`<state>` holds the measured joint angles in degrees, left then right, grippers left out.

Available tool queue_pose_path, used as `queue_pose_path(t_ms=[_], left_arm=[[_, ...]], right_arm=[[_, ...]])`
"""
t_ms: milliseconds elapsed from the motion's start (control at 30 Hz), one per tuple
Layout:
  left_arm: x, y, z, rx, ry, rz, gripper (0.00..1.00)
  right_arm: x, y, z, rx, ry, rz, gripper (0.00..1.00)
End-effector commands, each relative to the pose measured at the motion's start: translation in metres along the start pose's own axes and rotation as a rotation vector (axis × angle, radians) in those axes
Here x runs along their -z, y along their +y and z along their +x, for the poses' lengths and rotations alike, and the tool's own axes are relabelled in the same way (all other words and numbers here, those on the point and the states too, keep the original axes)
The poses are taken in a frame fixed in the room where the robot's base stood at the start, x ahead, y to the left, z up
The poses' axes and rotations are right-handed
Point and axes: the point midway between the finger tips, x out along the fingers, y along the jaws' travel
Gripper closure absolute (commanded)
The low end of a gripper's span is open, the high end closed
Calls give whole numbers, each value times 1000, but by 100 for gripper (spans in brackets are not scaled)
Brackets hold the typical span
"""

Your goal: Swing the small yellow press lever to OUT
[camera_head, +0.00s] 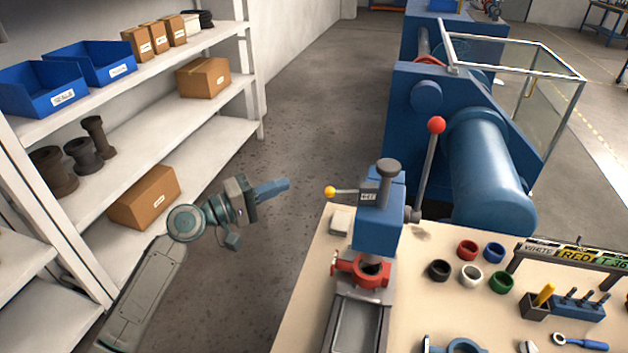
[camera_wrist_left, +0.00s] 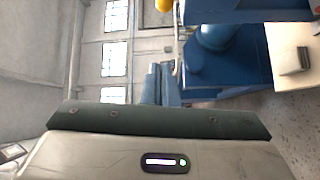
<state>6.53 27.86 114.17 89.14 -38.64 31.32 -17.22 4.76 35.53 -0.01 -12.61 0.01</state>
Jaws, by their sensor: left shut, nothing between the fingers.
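The small lever with a yellow ball knob (camera_head: 330,191) sticks out to the left from the upper part of the blue press (camera_head: 378,228). A small label plate (camera_head: 368,197) sits at its root, too small to read. My left gripper (camera_head: 286,184) is shut and empty, in the air to the left of the yellow knob, with a clear gap between them. In the left wrist view its blue fingers (camera_wrist_left: 160,84) lie side by side, and the yellow knob (camera_wrist_left: 164,5) shows at the top edge. My right gripper is not in view.
A long lever with a red knob (camera_head: 436,125) rises at the press's right. A red ring-shaped part (camera_head: 360,271) sits low on the press. The bench (camera_head: 310,290) holds several coloured rings and tools. White shelves (camera_head: 150,95) stand at left. Floor between is clear.

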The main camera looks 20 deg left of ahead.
Motion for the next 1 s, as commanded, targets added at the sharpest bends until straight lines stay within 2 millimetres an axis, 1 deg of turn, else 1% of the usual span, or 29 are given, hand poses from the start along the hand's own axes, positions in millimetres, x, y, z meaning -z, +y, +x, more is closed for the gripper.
queue_pose_path(t_ms=[33, 100, 267, 367, 567, 600, 667, 800, 1000], left_arm=[[1, 3, 6, -2, 2, -2, 100], [0, 5, 15, -4, 0, -1, 100], [1, 6, 39, -3, 1, -1, 100], [1, 6, 55, -2, 1, -1, 100], [0, 6, 92, -2, 0, -1, 100], [-4, 5, 93, 1, -1, -1, 100], [-14, 4, 87, 3, -2, 0, 100], [-28, 3, 81, 3, -1, 3, 100], [-37, 1, 78, 2, 0, 4, 100]], right_arm=[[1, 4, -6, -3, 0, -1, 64], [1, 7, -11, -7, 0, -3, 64], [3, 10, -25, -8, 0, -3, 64], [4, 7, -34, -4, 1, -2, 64], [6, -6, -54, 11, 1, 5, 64], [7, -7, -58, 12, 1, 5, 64], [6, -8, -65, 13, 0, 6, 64], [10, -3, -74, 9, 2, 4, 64], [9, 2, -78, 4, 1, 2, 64]])
